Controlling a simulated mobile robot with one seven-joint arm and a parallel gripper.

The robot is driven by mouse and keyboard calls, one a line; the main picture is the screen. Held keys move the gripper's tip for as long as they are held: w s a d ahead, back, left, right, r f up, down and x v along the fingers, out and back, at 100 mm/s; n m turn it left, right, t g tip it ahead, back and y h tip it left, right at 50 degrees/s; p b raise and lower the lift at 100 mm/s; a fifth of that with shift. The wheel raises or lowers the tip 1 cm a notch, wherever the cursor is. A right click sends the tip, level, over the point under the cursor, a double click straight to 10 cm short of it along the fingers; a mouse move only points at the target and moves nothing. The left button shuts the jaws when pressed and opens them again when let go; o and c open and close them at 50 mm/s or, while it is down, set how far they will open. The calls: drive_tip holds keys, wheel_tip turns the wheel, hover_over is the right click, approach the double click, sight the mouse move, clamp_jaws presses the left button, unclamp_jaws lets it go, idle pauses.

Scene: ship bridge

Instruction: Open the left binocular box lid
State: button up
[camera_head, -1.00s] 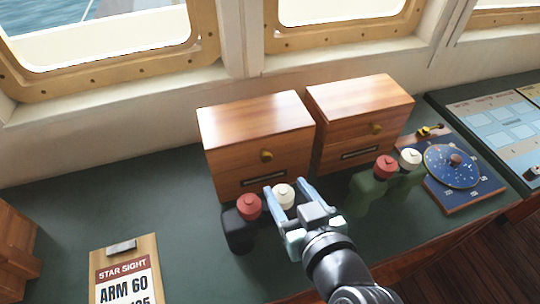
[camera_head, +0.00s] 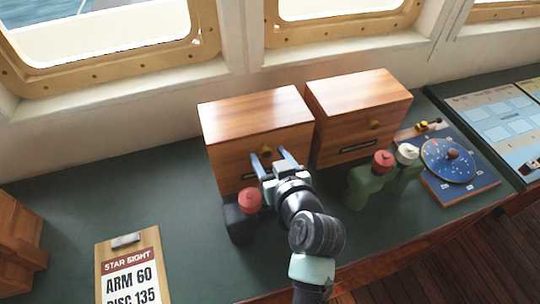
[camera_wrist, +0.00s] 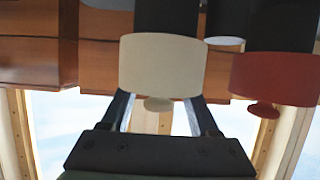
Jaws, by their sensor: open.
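The left binocular box (camera_head: 225,162) is a reddish-brown wooden box against the wall, with its lid (camera_head: 255,110) shut. A brass knob (camera_head: 265,150) sits on its front. My gripper (camera_head: 271,157) is open, its two fingers pointing at the box front just around or below the knob in the picture; I cannot tell whether they touch it. In the wrist view, my gripper (camera_wrist: 160,108) is partly behind a white cap (camera_wrist: 162,65), and wood of a box (camera_wrist: 100,65) shows beyond. The knob cannot be made out there.
Black binoculars (camera_head: 238,222) with a red cap (camera_head: 249,199) stand under my arm, very close. The right box (camera_head: 358,95) is shut, with green binoculars (camera_head: 362,185) before it. A dial board (camera_head: 450,165) lies at right.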

clamp_jaws()
idle(1.3)
